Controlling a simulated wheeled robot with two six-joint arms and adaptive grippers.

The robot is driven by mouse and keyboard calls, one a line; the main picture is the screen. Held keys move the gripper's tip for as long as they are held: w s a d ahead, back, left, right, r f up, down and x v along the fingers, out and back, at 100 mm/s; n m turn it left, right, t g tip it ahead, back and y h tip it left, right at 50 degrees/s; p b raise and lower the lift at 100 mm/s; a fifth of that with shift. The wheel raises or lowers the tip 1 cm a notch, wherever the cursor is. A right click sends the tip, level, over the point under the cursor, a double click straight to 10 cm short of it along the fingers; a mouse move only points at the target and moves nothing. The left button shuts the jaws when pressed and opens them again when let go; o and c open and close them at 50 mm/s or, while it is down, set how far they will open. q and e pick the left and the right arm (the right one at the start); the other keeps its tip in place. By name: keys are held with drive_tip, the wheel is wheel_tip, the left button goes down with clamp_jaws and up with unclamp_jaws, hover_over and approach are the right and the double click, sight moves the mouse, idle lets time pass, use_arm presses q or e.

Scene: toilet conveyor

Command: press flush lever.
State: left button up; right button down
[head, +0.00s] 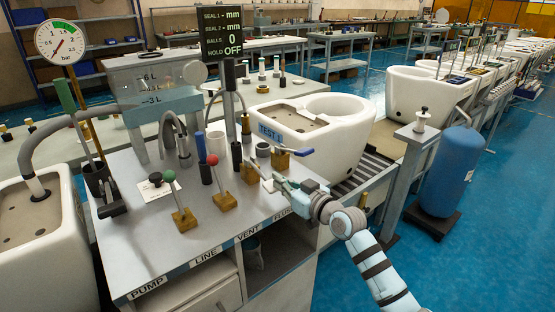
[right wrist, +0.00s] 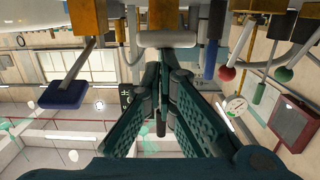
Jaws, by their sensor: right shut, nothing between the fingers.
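A row of levers on brass blocks stands on the grey bench. The rightmost, above the partly hidden FLUSH label (head: 283,213), is a blue paddle lever (head: 301,152); its paddle also shows at left in the right wrist view (right wrist: 65,95). Left of it, a white-barred lever (head: 267,186) shows its bar just beyond the fingertips in the right wrist view (right wrist: 165,39). My right gripper (head: 274,182) is shut and empty, its tips close to that white bar; I cannot tell if they touch. The blue paddle is to the side, apart from the fingers. My left gripper is out of view.
A red-knobbed lever (head: 212,160) and a green-knobbed lever (head: 168,176) stand farther left. A white toilet part labelled TEST 1 (head: 345,130) sits behind the bench, on the conveyor. A blue tank (head: 450,172) stands at right. The bench's front-left top is mostly clear.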

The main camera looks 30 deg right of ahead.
drive_tip(key=shift+f, duration=0.2)
drive_tip(key=shift+s, duration=0.1)
drive_tip(key=s+d+r+p, duration=0.1)
drive_tip(key=s+r+p, duration=0.1)
drive_tip(key=s, duration=0.3)
drive_tip(key=s+d+r+p, duration=0.1)
drive_tip(key=s+r+p, duration=0.1)
drive_tip(key=s+p, duration=0.3)
drive_tip(key=shift+s+d+r, duration=0.15)
drive_tip(key=shift+s+r, duration=0.1)
drive_tip(key=shift+r, duration=0.05)
idle(0.3)
